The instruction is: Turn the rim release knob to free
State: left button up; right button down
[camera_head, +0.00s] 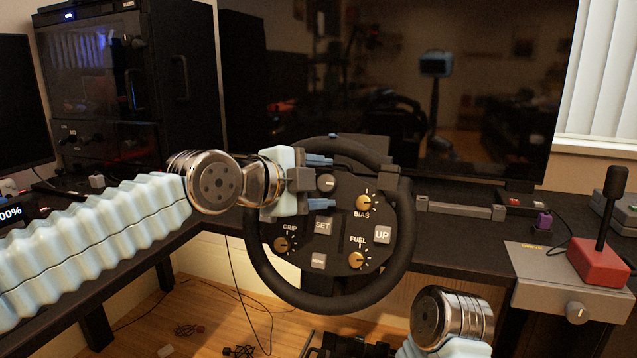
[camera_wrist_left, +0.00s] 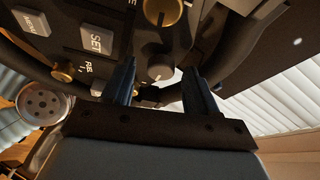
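A grey round knob (camera_head: 326,183) with no readable label sits at the upper left of the black racing wheel (camera_head: 402,240). It also shows in the left wrist view (camera_wrist_left: 155,65). I cannot confirm from a label that it is the rim release knob. My left gripper (camera_head: 320,182) is open at the wheel's upper left. One blue finger is above the knob and one below. In the left wrist view its fingers (camera_wrist_left: 160,88) are apart with the knob between or just beyond them; whether they touch it is unclear. My right gripper is out of view.
Gold BIAS (camera_head: 363,203), GRIP (camera_head: 281,244) and FUEL (camera_head: 357,260) knobs and a SET button (camera_head: 323,227) crowd the wheel face. A grey box (camera_head: 540,290) with a knob and a red-based joystick (camera_head: 600,262) stand at right. A monitor (camera_head: 480,90) is behind.

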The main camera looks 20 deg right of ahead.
pick_arm(q)
jog(key=shift+a, duration=0.1)
jog(key=b+v, duration=0.4)
jog(key=v, duration=0.9)
jog(key=shift+s+a+b, duration=0.2)
jog(key=shift+a+b, duration=0.05)
jog(key=shift+b, duration=0.15)
jog(key=shift+r, duration=0.1)
